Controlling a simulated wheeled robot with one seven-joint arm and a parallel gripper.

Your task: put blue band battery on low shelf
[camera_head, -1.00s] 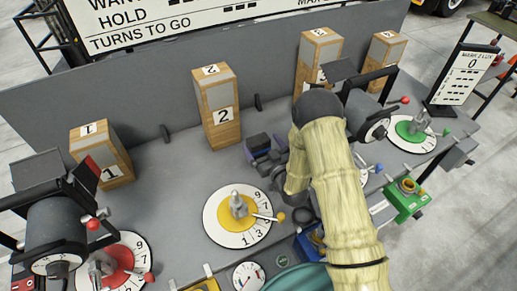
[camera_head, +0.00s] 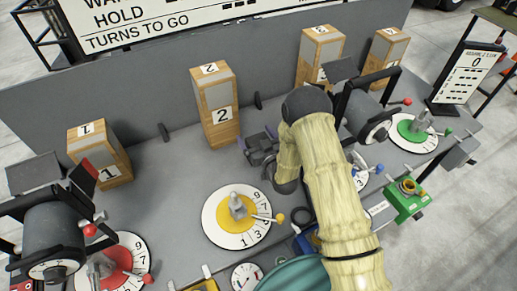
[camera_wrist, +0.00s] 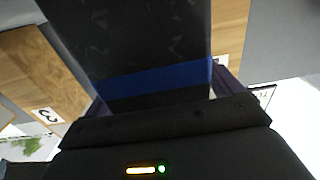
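The blue band battery is a dark block with a blue stripe (camera_wrist: 155,80), large in the wrist view. It stands out from my gripper, with a purple-grey finger against each side. In the head view my gripper (camera_head: 260,147) is above the grey bench, right of the wooden block marked 2. It appears shut on the battery, which is mostly hidden there by my gripper and arm. I cannot pick out the low shelf in either view.
The grey bench (camera_head: 165,200) carries wooden blocks, including block 2 (camera_head: 214,108) and block 1 (camera_head: 100,155). A yellow dial (camera_head: 237,212) is in front of my gripper. A dark roller (camera_head: 368,115) stands right of my arm. Bare bench lies left of my gripper.

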